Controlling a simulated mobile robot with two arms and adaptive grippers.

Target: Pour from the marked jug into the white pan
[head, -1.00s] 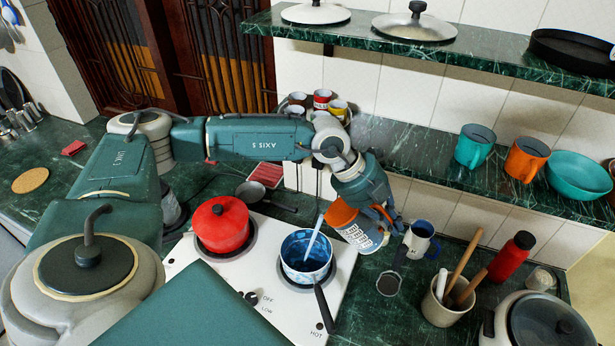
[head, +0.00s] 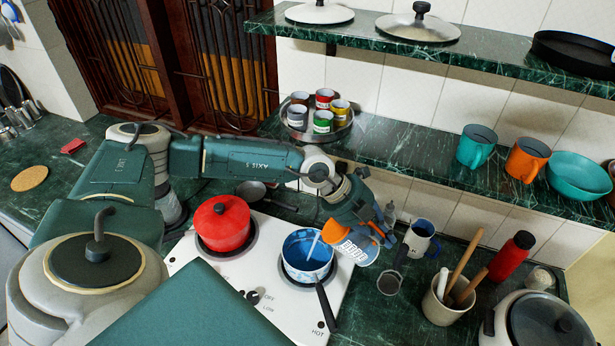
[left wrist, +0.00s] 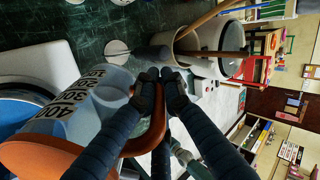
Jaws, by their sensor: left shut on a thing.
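The marked jug (head: 359,249) is clear with printed measuring numbers and an orange rim and handle. It is tilted, its mouth leaning left toward the white pan (head: 321,275). My left gripper (head: 383,232) is shut on its orange handle. The left wrist view shows the fingers (left wrist: 160,85) around the handle and the numbers on the jug (left wrist: 85,100). The pan is white outside, blue inside, sits on the stove's right burner and has a pale utensil in it. The jug's mouth is by the pan's right rim. I cannot see any liquid stream. My right gripper is not in view.
A red pot (head: 222,224) stands on the left burner. A blue-and-white mug (head: 420,238) and a utensil crock (head: 442,305) stand right of the jug. The shelf (head: 400,150) overhangs behind my left arm. The pan's black handle (head: 325,305) points toward the front.

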